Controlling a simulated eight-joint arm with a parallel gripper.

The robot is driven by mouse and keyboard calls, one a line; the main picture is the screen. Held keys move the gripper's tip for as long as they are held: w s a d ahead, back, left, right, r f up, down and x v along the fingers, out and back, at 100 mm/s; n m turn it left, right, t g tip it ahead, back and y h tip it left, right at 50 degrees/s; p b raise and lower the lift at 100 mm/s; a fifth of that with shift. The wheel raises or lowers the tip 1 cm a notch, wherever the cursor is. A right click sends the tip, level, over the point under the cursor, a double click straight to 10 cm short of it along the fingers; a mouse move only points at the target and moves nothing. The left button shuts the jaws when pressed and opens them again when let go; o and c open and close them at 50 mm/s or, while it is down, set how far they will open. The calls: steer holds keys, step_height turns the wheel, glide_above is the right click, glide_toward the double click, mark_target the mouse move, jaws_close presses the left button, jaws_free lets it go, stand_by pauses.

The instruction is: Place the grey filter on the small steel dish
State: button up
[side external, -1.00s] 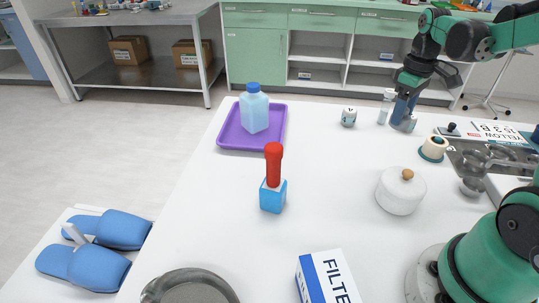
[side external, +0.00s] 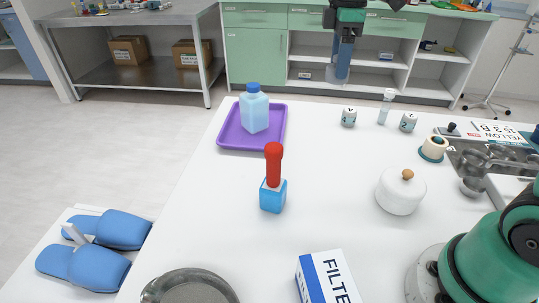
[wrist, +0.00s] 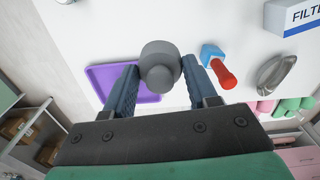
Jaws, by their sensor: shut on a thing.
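My gripper (side external: 342,74) hangs high above the far edge of the white table in the side view, fingers down. In the wrist view its blue fingers (wrist: 159,72) are shut on a grey rounded piece, the grey filter (wrist: 160,64). A round steel dish (side external: 153,289) with a shiny rim lies at the near left of the table, cut off by the bottom edge. It also shows in the wrist view (wrist: 261,76), at the right. The filter is well away from the dish.
A purple tray (side external: 280,135) holds a blue-capped bottle (side external: 254,114). Two small marked blocks (side external: 349,117) and a vial (side external: 384,108) stand at the back.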

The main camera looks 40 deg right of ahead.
steer(key=w+a+n, duration=0.1)
steer(key=a+n, duration=0.5)
steer(key=a, duration=0.4)
steer(key=n, duration=1.4)
glide_above(189, 296)
steer(key=s, duration=0.2)
steer(key=shift+n, duration=0.3)
step_height(189, 296, down, 15)
steer(key=shift+d+f, duration=0.1)
steer(key=shift+f, duration=2.3)
steer(key=shift+f, duration=0.1)
steer(key=o, duration=1.2)
